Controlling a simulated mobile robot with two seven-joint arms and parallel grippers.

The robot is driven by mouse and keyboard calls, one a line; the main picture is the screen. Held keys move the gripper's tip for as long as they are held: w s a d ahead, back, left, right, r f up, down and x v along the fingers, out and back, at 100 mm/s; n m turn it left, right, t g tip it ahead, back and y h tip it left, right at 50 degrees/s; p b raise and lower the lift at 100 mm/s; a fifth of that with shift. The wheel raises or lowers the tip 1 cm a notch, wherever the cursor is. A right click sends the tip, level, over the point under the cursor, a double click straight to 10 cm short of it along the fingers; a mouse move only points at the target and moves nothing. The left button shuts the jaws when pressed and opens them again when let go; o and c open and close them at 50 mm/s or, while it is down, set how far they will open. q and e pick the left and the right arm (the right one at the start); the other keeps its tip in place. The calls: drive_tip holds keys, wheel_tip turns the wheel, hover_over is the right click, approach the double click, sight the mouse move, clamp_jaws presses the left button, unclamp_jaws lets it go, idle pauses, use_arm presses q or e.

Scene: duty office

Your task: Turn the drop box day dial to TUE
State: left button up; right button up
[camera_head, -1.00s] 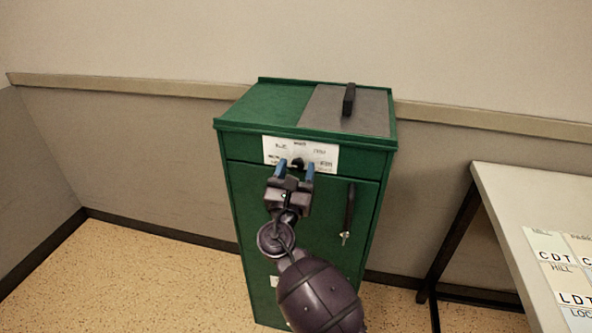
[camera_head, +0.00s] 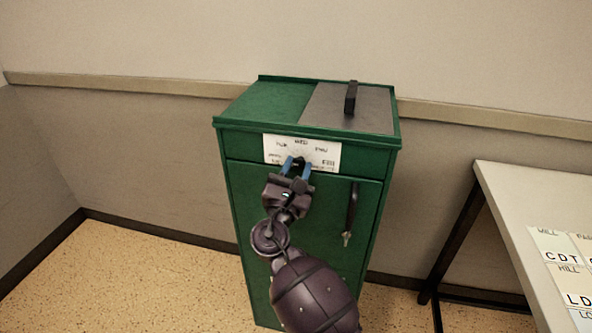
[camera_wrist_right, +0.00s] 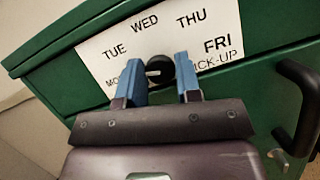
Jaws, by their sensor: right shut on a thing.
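The green drop box (camera_head: 300,230) stands against the wall. Its white day label (camera_head: 322,152) is on the upper front. In the right wrist view the label (camera_wrist_right: 187,40) reads MON, TUE, WED, THU and FRI in an arc, with PICK-UP low at right. The black dial knob (camera_wrist_right: 158,66) sits below WED. A short pale mark shows on its left part; I cannot tell which day it points to. My right gripper (camera_head: 297,166) is shut on the dial knob, its blue fingers either side of it; the gripper also shows in the wrist view (camera_wrist_right: 160,78). My left gripper is not in view.
A black door handle (camera_head: 351,205) with a key below it is to the right of my right gripper. A grey lid panel (camera_head: 335,112) with a black grip (camera_head: 350,98) is on the box top. A pale table (camera_head: 530,190) with lettered cards stands at right.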

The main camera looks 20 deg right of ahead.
drive_tip(key=m+g, duration=0.1)
drive_tip(key=m, duration=0.1)
drive_tip(key=m+g+h, duration=0.1)
drive_tip(key=m, duration=0.1)
drive_tip(key=shift+f+m+h+b, duration=0.1)
drive_tip(key=shift+m+h+b, duration=0.2)
drive_tip(key=shift+m+b, duration=0.1)
drive_tip(key=shift+a+m+g+h, duration=0.15)
drive_tip(key=shift+m+g, duration=0.3)
drive_tip(key=shift+m, duration=0.5)
drive_tip(key=shift+d+m+g+h, duration=0.15)
drive_tip(key=shift+m+g, duration=0.3)
drive_tip(key=shift+m, duration=0.5)
drive_tip(key=o, duration=0.8)
drive_tip(key=shift+o, duration=0.4)
